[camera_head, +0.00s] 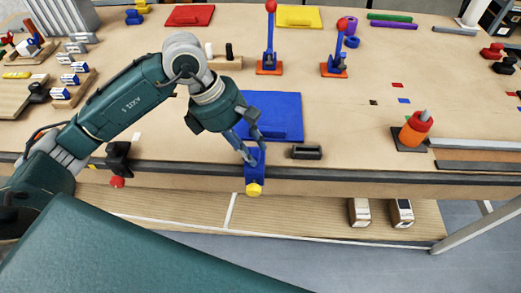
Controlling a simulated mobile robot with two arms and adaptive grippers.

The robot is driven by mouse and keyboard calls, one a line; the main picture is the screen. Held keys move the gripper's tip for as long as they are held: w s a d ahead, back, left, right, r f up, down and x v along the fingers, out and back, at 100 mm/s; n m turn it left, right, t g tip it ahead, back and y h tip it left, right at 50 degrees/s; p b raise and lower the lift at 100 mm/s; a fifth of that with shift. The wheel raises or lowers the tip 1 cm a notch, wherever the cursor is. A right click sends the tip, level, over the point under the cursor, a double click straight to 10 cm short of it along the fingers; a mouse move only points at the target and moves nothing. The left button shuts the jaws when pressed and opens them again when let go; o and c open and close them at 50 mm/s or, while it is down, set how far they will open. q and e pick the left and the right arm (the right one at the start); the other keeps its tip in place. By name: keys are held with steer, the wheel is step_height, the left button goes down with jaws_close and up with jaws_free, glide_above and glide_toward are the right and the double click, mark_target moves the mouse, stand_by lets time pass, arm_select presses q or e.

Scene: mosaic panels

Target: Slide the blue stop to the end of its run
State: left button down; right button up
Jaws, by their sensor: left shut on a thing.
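The blue stop (255,174) is a small blue block with a yellow knob (254,189) on its front. It sits on the dark rail (360,174) along the table's front edge, near the middle of the picture. My left gripper (251,156) reaches down to it from above and is shut on its upper part, so the fingers hide some of the block. My right gripper does not show.
A black block with a red knob (117,160) sits at the rail's left part. A blue panel (275,108) lies behind the stop, and a small black block (307,152) lies to its right. An orange part (414,130) stands farther right.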

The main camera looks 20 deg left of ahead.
arm_select(q)
steer(key=s+a+b, duration=0.1)
steer(key=a+b, duration=0.1)
steer(key=a, duration=0.2)
steer(key=s+a+b, duration=0.1)
steer(key=a+b, duration=0.2)
steer(key=s+a+b, duration=0.2)
steer(key=a+b, duration=0.1)
steer(key=a, duration=0.1)
steer(key=shift+a+f, duration=0.35)
steer(key=shift+s+a+r, duration=0.1)
steer(key=shift+a, duration=0.25)
steer(key=c, duration=1.5)
jaws_free()
steer(key=shift+r, duration=0.1)
steer(key=shift+s+r, duration=0.1)
steer(key=shift+r, duration=0.1)
